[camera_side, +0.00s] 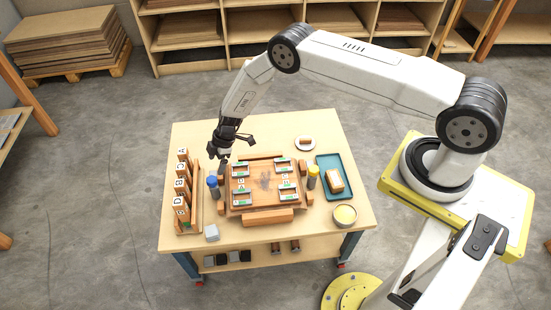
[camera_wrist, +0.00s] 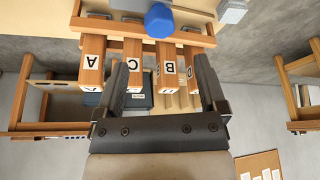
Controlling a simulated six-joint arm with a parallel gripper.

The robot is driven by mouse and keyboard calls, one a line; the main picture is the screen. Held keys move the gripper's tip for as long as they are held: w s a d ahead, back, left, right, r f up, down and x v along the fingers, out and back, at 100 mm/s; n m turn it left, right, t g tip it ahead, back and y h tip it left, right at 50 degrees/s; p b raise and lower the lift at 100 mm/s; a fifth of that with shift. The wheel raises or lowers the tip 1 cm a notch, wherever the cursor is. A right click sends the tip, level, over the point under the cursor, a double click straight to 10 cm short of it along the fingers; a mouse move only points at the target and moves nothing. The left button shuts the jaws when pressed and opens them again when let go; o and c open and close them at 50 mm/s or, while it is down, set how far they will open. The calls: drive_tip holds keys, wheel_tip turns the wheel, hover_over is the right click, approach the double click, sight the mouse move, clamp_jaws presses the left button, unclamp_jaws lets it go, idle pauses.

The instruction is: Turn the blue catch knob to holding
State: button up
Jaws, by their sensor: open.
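The blue catch knob (camera_side: 212,181) stands on a dark post at the left side of the wooden press jig (camera_side: 262,213). In the wrist view the blue knob (camera_wrist: 160,20) shows near the top middle, beyond the fingertips. My gripper (camera_side: 223,166) is above the table, near the jig's back left corner and apart from the blue knob. In the wrist view my gripper (camera_wrist: 161,62) has its two fingers spread with nothing held between them. Which setting the knob is at cannot be read.
A wooden rack (camera_side: 196,210) with lettered strips stands left of the knob. A yellow knob (camera_side: 313,170) stands at the jig's right side. The table's back left is clear.

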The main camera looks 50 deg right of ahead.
sight(212, 179)
drive_tip(key=shift+f, duration=0.1)
drive_tip(key=shift+x, duration=3.75)
clamp_jaws()
